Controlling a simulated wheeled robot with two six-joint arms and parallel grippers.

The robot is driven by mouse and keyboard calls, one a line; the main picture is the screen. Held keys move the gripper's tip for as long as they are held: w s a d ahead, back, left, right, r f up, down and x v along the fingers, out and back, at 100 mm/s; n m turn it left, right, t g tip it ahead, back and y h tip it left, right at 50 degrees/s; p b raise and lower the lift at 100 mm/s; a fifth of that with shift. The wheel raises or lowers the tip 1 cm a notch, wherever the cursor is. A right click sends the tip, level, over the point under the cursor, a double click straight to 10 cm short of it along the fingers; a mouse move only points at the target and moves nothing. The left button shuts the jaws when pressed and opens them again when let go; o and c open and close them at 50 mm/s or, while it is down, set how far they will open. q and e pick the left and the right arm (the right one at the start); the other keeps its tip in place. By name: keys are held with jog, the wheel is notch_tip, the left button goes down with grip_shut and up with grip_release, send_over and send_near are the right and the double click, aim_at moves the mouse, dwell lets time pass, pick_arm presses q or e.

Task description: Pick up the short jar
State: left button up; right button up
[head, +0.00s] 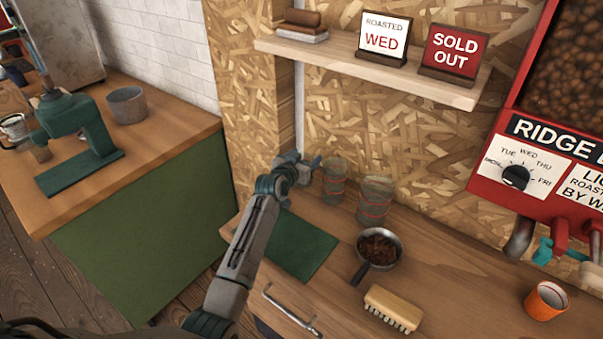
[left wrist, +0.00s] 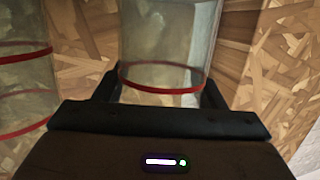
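Two clear glass jars with red bands stand on the wooden counter against the chipboard wall. The left jar (head: 334,182) looks slightly shorter than the right jar (head: 374,202), though the height difference is hard to judge. My left gripper (head: 313,164) is just left of the left jar, near its upper part. In the left wrist view, a jar (left wrist: 168,50) with a red band stands ahead between my open fingers (left wrist: 160,92). I cannot tell whether they touch it. The other jar (left wrist: 22,75) shows at the left edge. My right gripper is not in view.
A pan of beans (head: 379,248), a brush (head: 392,308) and an orange cup (head: 545,301) stand on the counter. A shelf with signs (head: 370,68) hangs above the jars. A red dispenser (head: 545,165) is at right.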

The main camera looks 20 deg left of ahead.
pick_arm(q)
jog(key=c, duration=0.5)
